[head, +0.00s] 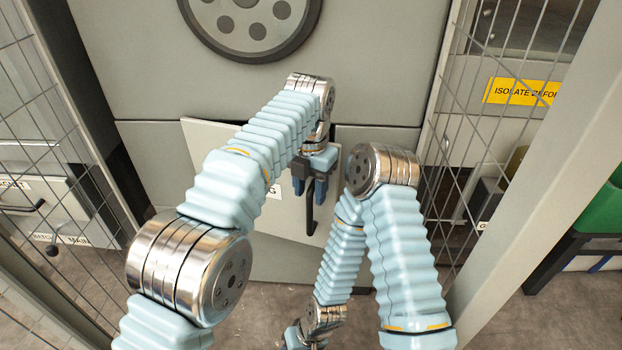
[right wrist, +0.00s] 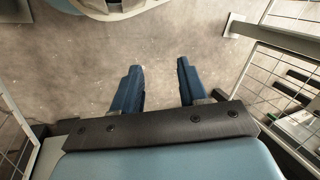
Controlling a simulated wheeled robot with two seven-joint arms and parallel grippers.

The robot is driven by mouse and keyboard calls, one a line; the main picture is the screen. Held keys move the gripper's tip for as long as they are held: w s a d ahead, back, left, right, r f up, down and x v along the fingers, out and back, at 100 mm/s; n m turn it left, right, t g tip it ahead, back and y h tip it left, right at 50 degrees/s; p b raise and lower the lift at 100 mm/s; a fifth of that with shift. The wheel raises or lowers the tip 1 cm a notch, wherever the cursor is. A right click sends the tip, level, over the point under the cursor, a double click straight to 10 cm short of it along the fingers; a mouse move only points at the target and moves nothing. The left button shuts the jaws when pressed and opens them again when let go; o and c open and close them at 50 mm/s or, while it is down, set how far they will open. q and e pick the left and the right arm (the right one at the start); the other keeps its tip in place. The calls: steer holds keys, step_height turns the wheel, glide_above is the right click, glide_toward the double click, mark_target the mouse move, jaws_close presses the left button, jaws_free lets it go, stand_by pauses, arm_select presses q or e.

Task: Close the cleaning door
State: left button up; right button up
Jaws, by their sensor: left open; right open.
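The cleaning door (head: 208,138) is a pale panel low on the grey machine front. It looks skewed against the surrounding panels, as if ajar. Its label is mostly hidden behind my left arm, with only a final "G" showing. A black vertical bar handle (head: 311,218) is at its right side. My left gripper (head: 310,192) is open and points down at the handle, with one finger on each side of its upper part; I cannot tell whether they touch. My right gripper (right wrist: 159,68) is open and empty above the floor, mostly cut off at the head view's bottom edge.
Wire mesh fences stand left (head: 62,120) and right (head: 455,130) of the machine. A grey post (head: 540,170) rises at the right. A round flanged cover (head: 250,25) sits above the door. Bare floor (right wrist: 75,55) lies below my right gripper.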

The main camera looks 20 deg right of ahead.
arm_select(q)
step_height(320, 180, up, 4)
steer(key=shift+d+r, duration=0.1)
steer(key=shift+d, duration=0.05)
steer(key=shift+r, duration=0.55)
